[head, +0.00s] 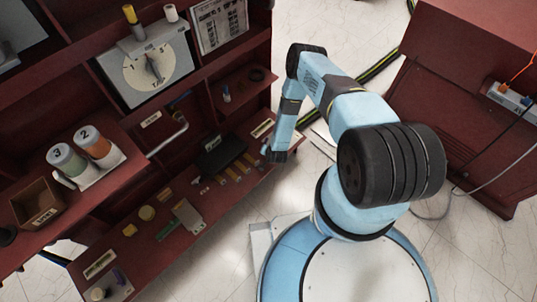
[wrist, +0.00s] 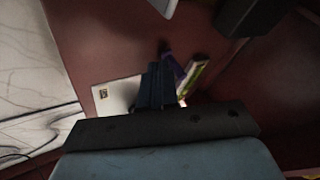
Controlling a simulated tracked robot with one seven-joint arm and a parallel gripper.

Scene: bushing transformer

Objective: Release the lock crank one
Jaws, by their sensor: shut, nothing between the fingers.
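The dial panel marked TAP (head: 148,68) stands in the upper left of the head view, with a dark pointer on its face. A bent grey metal crank handle (head: 167,140) is below it, at the edge of the red cabinet. I cannot tell which part is lock crank one. My gripper (head: 272,152) is low in front of the cabinet's lower shelf, apart from the dial and the handle. In the wrist view my gripper (wrist: 158,82) has its dark fingers together with nothing held, above a red shelf surface. No crank can be made out there.
Cans marked 3 (head: 66,160) and 2 (head: 92,143) and an open box (head: 37,203) stand on the left shelf. Small parts and a dark case (head: 221,155) lie on the lower shelf. A red cabinet (head: 452,90) stands right. A white card (wrist: 113,96) lies near the fingers.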

